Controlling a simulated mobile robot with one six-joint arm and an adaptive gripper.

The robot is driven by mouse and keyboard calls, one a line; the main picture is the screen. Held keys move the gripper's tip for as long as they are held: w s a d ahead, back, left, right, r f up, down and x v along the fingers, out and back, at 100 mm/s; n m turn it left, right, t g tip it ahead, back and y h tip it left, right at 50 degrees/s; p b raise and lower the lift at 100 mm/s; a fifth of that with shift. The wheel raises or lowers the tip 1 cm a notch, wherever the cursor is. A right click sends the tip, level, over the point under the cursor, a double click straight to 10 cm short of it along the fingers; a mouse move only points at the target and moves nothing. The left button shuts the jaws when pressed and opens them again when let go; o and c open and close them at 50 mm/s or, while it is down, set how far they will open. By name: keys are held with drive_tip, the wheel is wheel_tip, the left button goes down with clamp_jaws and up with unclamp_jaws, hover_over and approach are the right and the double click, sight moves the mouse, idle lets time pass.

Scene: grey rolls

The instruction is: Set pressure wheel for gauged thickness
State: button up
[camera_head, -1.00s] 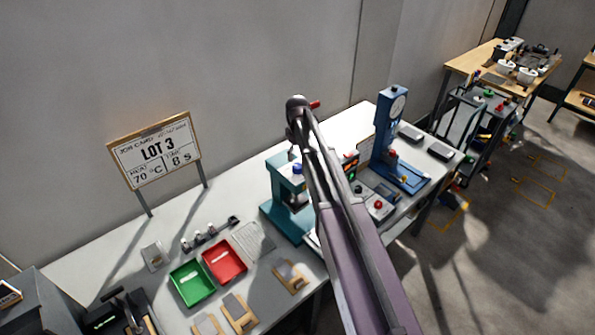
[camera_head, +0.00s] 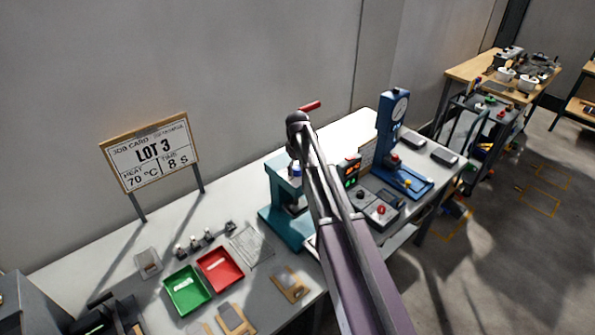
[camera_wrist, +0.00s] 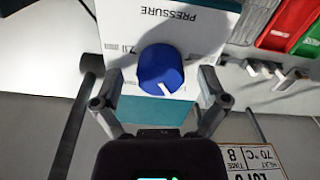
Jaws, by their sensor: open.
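The pressure wheel (camera_wrist: 158,66) is a round blue knob with a white pointer line, on a white panel (camera_wrist: 120,22) marked PRESSURE. In the wrist view the line points toward the lower right. Part of a printed number shows at its left; the rest is hidden. My gripper (camera_wrist: 160,76) is open, with one finger on each side of the wheel and gaps visible between. In the head view the teal press (camera_head: 285,215) stands on the bench, partly behind my arm, and a bit of the blue wheel (camera_head: 296,171) shows. The blue thickness gauge (camera_head: 389,140) stands to its right.
A job card sign (camera_head: 152,153) reads LOT 3, 70 °C, 8 s. A green tray (camera_head: 187,290) and a red tray (camera_head: 221,269) lie left of the press. A control box (camera_head: 372,207) and a red-and-green display (camera_head: 350,172) are right of my arm.

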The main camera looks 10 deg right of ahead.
drive_tip(key=c, duration=1.1)
drive_tip(key=shift+c, duration=0.2)
drive_tip(key=shift+m, duration=0.4)
drive_tip(key=m, duration=1.3)
drive_tip(key=shift+a, duration=0.1)
